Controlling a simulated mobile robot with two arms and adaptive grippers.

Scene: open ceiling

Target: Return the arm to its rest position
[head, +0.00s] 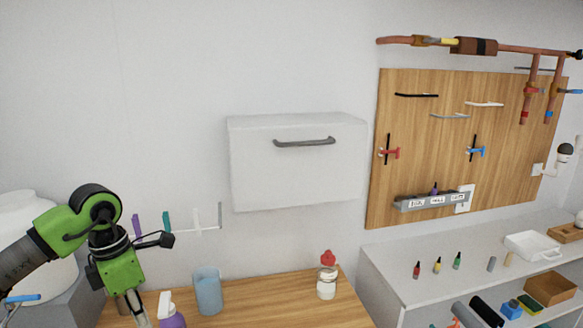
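My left arm comes in from the left with green and dark links and bends downward at a green wrist. My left gripper (140,318) hangs below this wrist at the bottom edge, over the left end of the wooden table. Its fingertips are cut off by the frame, so I cannot see whether it is open or holds anything. My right arm and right gripper are not in view.
A purple-and-white bottle (171,312) stands close to the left gripper. A blue cup (208,291) and a red-topped bottle (327,275) stand on the wooden table (262,303). A white cabinet (297,184) hangs above. A grey shelf unit (398,274) stands right.

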